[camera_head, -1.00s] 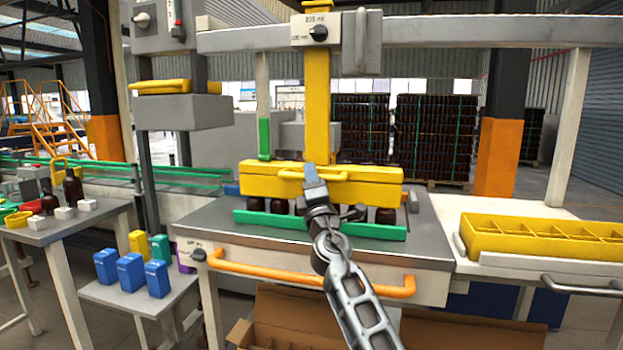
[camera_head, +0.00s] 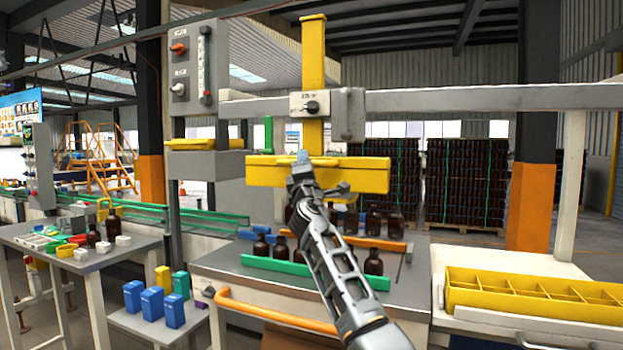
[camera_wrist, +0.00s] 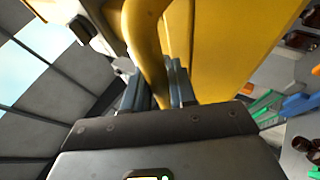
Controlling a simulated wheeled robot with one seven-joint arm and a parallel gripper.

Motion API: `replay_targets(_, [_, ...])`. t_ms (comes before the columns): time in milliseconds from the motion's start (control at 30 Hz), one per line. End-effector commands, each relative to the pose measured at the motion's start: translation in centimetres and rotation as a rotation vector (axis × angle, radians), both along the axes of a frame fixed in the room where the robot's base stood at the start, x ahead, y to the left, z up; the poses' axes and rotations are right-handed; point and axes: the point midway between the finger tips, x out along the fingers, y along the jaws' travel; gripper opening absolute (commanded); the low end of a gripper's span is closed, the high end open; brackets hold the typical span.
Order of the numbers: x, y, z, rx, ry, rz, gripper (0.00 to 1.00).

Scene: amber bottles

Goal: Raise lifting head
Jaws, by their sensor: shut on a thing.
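The lifting head is a yellow block (camera_head: 262,172) on a yellow vertical post (camera_head: 313,70). It hangs above the worktable, clear of the amber bottles (camera_head: 372,262). My gripper (camera_head: 303,160) is at the front face of the head, shut on its yellow handle. In the wrist view the curved yellow handle (camera_wrist: 145,45) passes between my grey fingers (camera_wrist: 158,90), with the yellow head beside it. The bottles stand on the table in rows behind a green rail (camera_head: 315,272); my arm hides some of them.
A yellow divided crate (camera_head: 530,290) stands at the right. A side table (camera_head: 85,262) with small parts stands at the left. An orange handle bar (camera_head: 275,312) runs along the table front.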

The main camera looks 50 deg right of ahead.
Motion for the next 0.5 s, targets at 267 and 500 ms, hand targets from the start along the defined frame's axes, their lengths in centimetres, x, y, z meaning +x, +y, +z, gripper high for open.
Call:
replay_targets(267, [0.0, 0.0, 2.8, -0.001, -0.001, 0.0, 0.0])
replay_targets(500, [0.0, 0.0, 3.1, -0.002, -0.004, 0.001, 0.0])
